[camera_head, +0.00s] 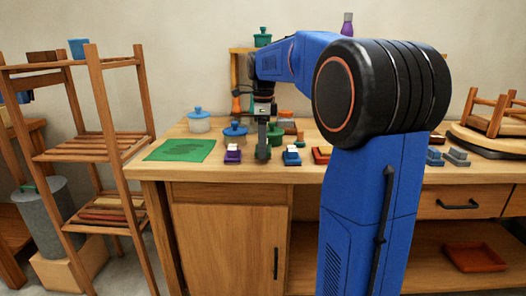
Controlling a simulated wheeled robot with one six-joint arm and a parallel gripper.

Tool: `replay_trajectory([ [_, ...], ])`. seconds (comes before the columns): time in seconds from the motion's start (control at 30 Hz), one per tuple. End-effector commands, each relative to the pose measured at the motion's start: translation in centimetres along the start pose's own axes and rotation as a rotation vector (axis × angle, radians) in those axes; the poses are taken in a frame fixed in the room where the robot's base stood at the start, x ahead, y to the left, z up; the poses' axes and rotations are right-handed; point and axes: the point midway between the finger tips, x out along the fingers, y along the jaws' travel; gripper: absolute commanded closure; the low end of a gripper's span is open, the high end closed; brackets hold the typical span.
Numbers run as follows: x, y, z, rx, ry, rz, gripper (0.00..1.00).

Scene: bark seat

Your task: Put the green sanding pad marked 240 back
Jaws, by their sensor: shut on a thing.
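My gripper (263,146) points down over the front part of the workbench, between a purple pad (232,154) and a blue pad (291,156), both with white tops. It is shut on a narrow grey-green thing, which I take for the green sanding pad. The jaws hide most of it, and no number can be read at this size. I cannot tell whether it touches the bench top.
A green cloth (181,150) lies flat to the left. Lidded pots (199,121) stand behind it. A red-orange pad (321,155) lies right of the blue one. Grey and blue pads (456,157) lie further right. My arm hides the middle right of the bench.

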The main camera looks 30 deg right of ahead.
Motion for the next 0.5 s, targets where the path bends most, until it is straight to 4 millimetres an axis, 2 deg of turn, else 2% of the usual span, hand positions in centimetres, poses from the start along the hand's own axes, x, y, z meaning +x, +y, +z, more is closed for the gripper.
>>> replay_trajectory([
  [0.03, 0.8, 0.0, 0.0, 0.0, 0.001, 0.002, 0.7],
  [0.17, 2.1, 0.0, 0.0, 0.0, 0.0, 0.001, 0.7],
  [0.5, 2.4, 0.0, 0.0, 0.0, 0.0, 0.0, 0.7],
])
